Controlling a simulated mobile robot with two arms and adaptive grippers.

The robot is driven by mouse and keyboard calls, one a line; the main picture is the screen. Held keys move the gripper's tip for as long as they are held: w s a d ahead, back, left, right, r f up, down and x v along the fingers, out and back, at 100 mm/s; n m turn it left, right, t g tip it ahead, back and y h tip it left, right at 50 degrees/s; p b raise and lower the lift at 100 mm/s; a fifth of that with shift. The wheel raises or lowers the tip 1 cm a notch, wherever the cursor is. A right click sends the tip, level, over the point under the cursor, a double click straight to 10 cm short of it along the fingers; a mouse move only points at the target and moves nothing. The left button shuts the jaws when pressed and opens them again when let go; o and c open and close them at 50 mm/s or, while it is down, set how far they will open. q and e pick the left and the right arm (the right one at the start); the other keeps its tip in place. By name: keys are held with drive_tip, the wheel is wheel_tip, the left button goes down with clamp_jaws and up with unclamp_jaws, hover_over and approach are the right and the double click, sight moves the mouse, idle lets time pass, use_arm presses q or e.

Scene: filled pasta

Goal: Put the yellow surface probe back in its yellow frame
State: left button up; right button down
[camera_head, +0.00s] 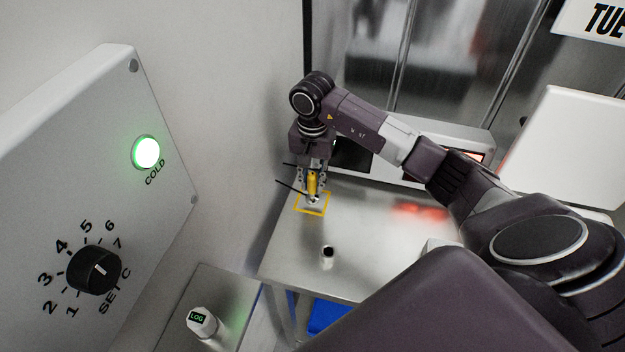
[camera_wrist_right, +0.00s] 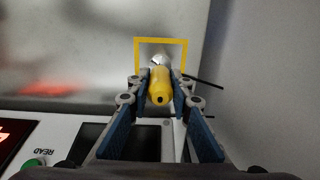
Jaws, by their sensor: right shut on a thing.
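The yellow surface probe (camera_head: 312,185) is held upright in my right gripper (camera_head: 313,188), over the far left corner of the steel table. In the right wrist view the probe (camera_wrist_right: 160,86) sits between the two blue-padded fingers of the gripper (camera_wrist_right: 160,88), which are shut on it. The yellow frame (camera_head: 312,212) is a square outline on the table top. The probe's lower end is over or inside this outline; I cannot tell whether it touches the table. The frame also shows in the right wrist view (camera_wrist_right: 184,50), just beyond the probe. My left gripper is not in view.
A grey instrument (camera_head: 420,165) with a red display stands along the back of the table (camera_head: 370,260). A small white cylinder with a dark top (camera_head: 327,258) stands nearer the front. A control box with a dial (camera_head: 95,270) and a lit green lamp fills the left.

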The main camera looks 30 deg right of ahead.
drive_tip(key=c, duration=1.7)
unclamp_jaws()
drive_tip(key=shift+f, duration=0.1)
drive_tip(key=shift+c, duration=0.2)
drive_tip(key=shift+r, duration=0.2)
drive_tip(key=shift+w+r, duration=0.1)
drive_tip(key=shift+r, duration=0.15)
wheel_tip(320, 180, up, 10)
drive_tip(key=b, duration=0.3)
drive_tip(key=shift+r, duration=0.75)
